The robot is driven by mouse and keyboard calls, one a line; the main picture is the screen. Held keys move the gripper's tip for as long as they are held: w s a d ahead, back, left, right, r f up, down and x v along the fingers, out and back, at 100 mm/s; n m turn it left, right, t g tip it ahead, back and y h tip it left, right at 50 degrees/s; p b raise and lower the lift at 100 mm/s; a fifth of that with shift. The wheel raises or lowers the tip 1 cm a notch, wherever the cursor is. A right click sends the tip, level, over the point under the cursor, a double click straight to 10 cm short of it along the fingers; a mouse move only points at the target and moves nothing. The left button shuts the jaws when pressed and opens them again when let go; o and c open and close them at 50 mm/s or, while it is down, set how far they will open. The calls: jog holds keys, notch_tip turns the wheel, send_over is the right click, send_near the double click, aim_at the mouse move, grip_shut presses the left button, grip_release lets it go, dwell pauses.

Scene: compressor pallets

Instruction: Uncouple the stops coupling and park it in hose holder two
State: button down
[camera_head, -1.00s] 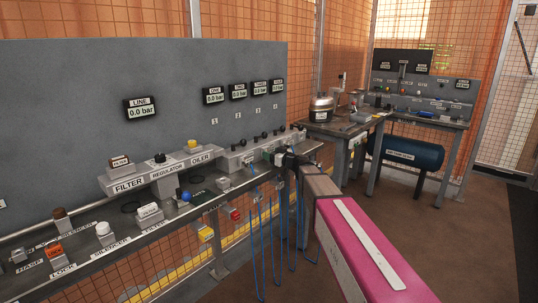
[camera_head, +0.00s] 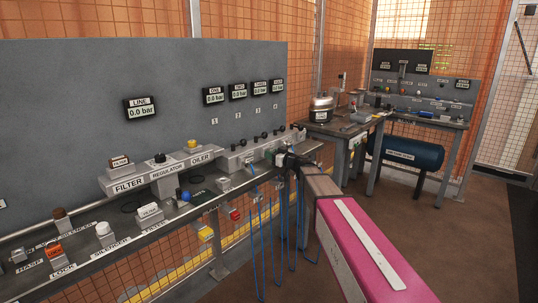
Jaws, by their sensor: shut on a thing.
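My gripper (camera_head: 284,160) is at the right end of the long grey bench, in front of the manifold block (camera_head: 245,155). It is shut on a small green coupling (camera_head: 279,160), mostly hidden by the jaws. I cannot read a label on this coupling or see clearly whether it touches a port. Several thin blue hoses (camera_head: 257,240) hang in loops below the bench edge near my gripper. The hose holders cannot be told apart at this size.
A filter, regulator and oiler unit (camera_head: 160,178) stands left on the bench, with a blue knob (camera_head: 185,196) in front. A LINE display (camera_head: 141,108) reads 0.0 bar. A second table (camera_head: 345,128) stands behind right, with a blue tank (camera_head: 412,152). The floor right is clear.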

jog(key=shift+v, duration=2.75)
